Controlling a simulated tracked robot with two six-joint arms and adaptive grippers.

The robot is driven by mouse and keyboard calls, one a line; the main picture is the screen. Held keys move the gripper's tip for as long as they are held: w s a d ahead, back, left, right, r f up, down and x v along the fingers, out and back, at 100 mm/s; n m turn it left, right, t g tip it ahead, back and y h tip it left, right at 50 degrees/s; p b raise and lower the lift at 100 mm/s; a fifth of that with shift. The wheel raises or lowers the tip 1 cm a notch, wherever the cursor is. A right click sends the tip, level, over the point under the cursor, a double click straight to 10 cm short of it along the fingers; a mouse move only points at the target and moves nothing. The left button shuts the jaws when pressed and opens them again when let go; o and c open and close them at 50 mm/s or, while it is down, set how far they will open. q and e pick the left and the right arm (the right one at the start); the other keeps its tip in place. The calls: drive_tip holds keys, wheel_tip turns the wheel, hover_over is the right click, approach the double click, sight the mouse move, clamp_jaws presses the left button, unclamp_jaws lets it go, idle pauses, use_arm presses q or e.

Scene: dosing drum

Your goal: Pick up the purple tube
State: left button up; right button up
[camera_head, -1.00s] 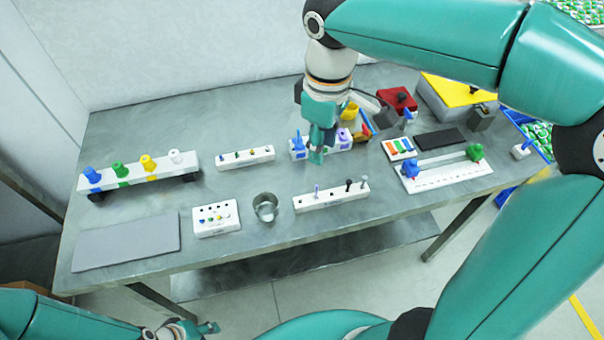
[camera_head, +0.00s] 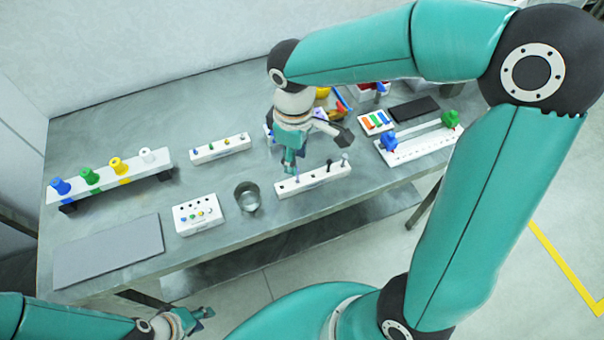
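The white rack (camera_head: 325,178) stands near the front middle of the table. A thin purple tube (camera_head: 296,178) stands upright at its left part, small and partly hidden by my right gripper. A dark tube and a pale tube stand at the rack's right end. My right gripper (camera_head: 289,168) points down just above and behind the rack's left end, close to the purple tube. Whether its fingers touch the tube or how far apart they are cannot be told. My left gripper (camera_head: 204,314) is low in front of the table, away from the rack, its opening unclear.
A metal cup (camera_head: 248,197) stands left of the rack, beside a white block with small coloured pegs (camera_head: 198,214). A white rail with coloured knobs (camera_head: 420,141) lies to the right. A grey mat (camera_head: 108,252) lies at front left.

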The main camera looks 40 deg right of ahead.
sight(298, 178)
drive_tip(key=f, duration=0.5)
drive_tip(key=shift+s+d, duration=0.1)
drive_tip(key=shift+s, duration=0.15)
drive_tip(key=shift+c, duration=0.3)
clamp_jaws()
